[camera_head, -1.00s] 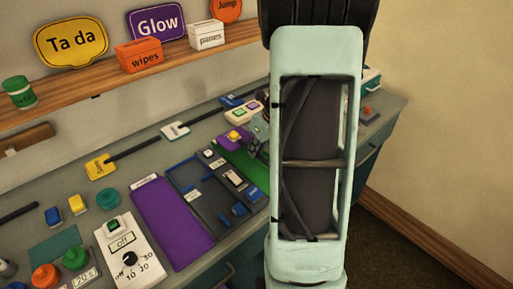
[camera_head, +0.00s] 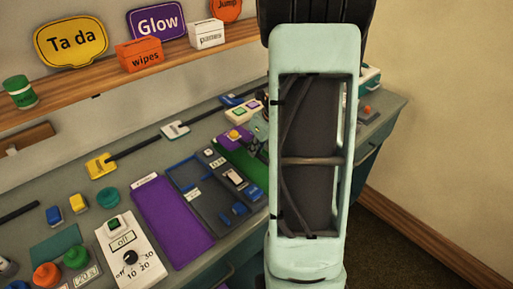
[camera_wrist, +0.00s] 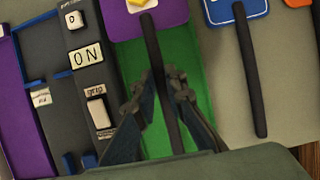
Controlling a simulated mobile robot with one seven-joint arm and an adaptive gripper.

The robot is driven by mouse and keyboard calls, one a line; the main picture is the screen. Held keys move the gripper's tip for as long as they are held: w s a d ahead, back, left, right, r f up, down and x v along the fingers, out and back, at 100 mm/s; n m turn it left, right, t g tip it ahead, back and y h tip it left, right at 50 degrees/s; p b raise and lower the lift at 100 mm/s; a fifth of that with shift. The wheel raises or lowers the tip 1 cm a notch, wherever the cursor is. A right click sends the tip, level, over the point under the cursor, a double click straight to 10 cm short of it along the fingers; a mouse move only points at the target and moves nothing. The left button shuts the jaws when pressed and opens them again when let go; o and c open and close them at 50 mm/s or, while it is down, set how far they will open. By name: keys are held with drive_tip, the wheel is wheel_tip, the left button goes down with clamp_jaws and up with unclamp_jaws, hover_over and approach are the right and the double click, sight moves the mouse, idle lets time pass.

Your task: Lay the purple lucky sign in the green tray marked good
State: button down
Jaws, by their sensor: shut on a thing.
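The purple sign (camera_head: 234,134) has a yellow shape on its face and shows near the far end of the green tray (camera_head: 238,156). In the wrist view the sign (camera_wrist: 172,14) is at the top, partly cut off. Its black handle runs down between the fingers of my gripper (camera_wrist: 160,97), which is shut on it. The green tray (camera_wrist: 128,62) lies under the handle and fingers. I cannot tell whether the sign touches the tray. The tray's "good" mark is not readable. My arm hides the gripper in the head view.
A dark panel (camera_wrist: 88,18) with switches and a purple tray (camera_head: 172,222) lie left of the green tray. A blue sign (camera_wrist: 232,10) with a black handle lies to the right in the wrist view. A shelf (camera_head: 60,92) with boxes and signs runs along the wall.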

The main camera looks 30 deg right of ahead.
drive_tip(key=shift+f+b, duration=0.55)
drive_tip(key=shift+f, duration=0.35)
drive_tip(key=shift+f+b, duration=0.4)
drive_tip(key=shift+f, duration=0.6)
idle(1.7)
drive_tip(key=c, duration=1.9)
unclamp_jaws()
drive_tip(key=shift+o, duration=0.8)
drive_tip(key=shift+r, duration=0.1)
wheel_tip(320, 180, up, 8)
drive_tip(key=p, duration=0.8)
